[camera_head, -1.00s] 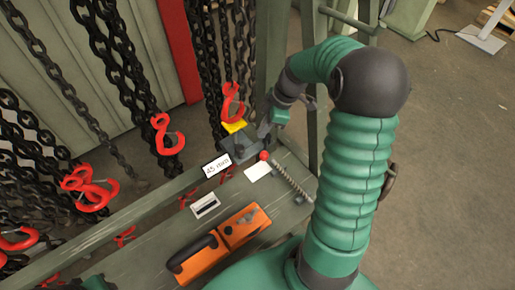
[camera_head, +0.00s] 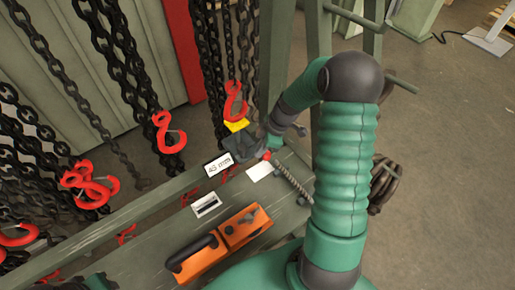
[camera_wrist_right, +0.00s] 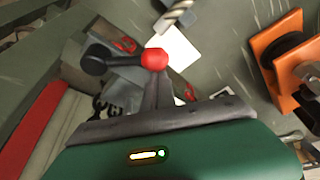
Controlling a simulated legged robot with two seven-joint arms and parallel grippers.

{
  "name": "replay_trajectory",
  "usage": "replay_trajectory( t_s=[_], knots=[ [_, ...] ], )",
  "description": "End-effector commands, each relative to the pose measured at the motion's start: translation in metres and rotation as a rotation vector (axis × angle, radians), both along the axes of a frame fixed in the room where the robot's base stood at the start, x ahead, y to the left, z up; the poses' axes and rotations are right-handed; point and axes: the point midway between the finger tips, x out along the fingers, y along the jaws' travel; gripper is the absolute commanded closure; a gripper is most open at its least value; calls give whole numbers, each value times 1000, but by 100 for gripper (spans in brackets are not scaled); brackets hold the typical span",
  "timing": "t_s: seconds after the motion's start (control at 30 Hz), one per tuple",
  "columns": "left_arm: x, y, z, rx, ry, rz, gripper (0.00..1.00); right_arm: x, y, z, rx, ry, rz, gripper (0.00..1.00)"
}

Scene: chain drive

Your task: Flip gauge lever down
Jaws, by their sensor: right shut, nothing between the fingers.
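The gauge (camera_head: 240,144) is a grey block with a yellow part on the bench's far edge, beside a "45 mm" sign (camera_head: 217,164). Its lever's red ball (camera_head: 266,155) shows at the gauge's right side. In the right wrist view the red ball (camera_wrist_right: 154,59) lies at the tip of my shut fingers, and a black knob (camera_wrist_right: 95,61) is left of it. My right gripper (camera_head: 260,142) is shut and empty, close beside the gauge; it also shows in the wrist view (camera_wrist_right: 155,92). I cannot tell whether it touches the ball. My left gripper is not in view.
An orange device (camera_head: 219,243) with a black handle lies on the bench (camera_head: 150,262). A white card (camera_head: 259,172) and a threaded rod (camera_head: 291,180) lie near the gauge. Chains with red hooks (camera_head: 169,132) hang at the left; one hook (camera_head: 234,102) hangs close behind the gauge.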

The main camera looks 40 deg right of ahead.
Motion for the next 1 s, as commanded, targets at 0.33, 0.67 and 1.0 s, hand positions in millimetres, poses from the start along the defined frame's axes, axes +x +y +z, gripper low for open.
replay_trajectory(
  t_s=[0.33, 0.67, 1.0],
  knots=[
    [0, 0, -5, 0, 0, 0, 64, -16, -10, -1, 1, 1, -5, 100],
    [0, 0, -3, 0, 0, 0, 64, -29, -21, 0, -1, 1, 0, 100],
    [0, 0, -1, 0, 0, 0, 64, -28, -22, 19, -4, -1, 1, 100]
  ],
)
